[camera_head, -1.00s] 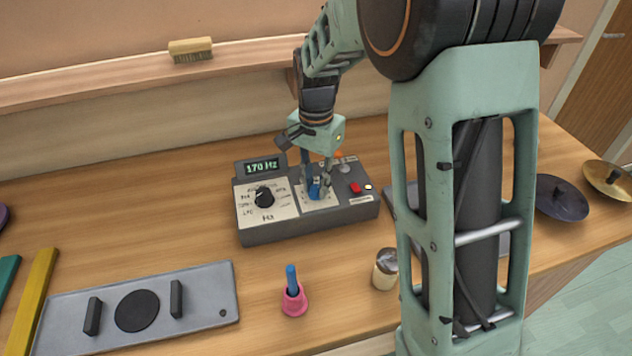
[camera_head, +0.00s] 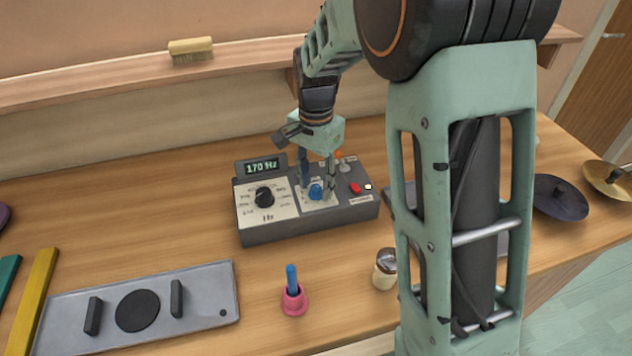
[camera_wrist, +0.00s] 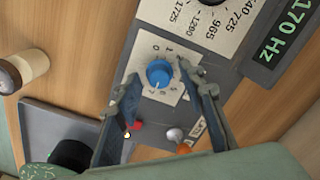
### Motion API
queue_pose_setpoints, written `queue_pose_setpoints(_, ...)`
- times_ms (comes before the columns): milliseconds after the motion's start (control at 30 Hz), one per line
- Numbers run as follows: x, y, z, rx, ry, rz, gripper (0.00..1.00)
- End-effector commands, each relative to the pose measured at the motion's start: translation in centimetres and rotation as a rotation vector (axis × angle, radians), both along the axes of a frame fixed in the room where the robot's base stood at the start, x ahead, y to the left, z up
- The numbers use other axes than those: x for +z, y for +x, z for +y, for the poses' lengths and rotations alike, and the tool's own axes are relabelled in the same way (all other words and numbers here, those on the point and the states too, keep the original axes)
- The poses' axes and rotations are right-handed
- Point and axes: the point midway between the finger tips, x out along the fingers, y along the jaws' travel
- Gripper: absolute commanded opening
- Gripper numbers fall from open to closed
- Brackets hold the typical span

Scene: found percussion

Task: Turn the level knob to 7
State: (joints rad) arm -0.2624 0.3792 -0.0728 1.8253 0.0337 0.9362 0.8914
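The blue level knob (camera_head: 316,192) sits on a white dial plate on the right half of a grey control box (camera_head: 300,230). In the wrist view the knob (camera_wrist: 159,72) is between the two fingers of my gripper (camera_wrist: 160,78), with a gap on each side. My gripper (camera_head: 317,189) is open above the knob and holds nothing. Some scale numbers show around the knob, but they are too small and partly covered to read its setting surely.
The box also has a black knob (camera_head: 264,197), a display (camera_head: 262,167) reading 170 Hz and a red button (camera_head: 355,188). A pink holder (camera_head: 293,300) with a blue stick and a shaker (camera_head: 385,270) stand in front. A grey plate (camera_head: 210,300) lies front left.

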Motion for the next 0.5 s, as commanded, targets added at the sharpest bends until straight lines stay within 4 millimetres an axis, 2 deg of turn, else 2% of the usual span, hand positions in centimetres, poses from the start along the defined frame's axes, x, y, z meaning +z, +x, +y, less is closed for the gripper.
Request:
queue_pose_setpoints(267, 0.2, 0.0, 0.0, 0.0, -0.001, 0.001, 0.37)
queue_pose_setpoints(367, 1.2, 0.0, 0.0, 0.0, 0.0, -0.001, 0.37)
queue_pose_setpoints(500, 3.8, 0.1, 0.0, 0.0, 0.001, -0.003, 0.37)
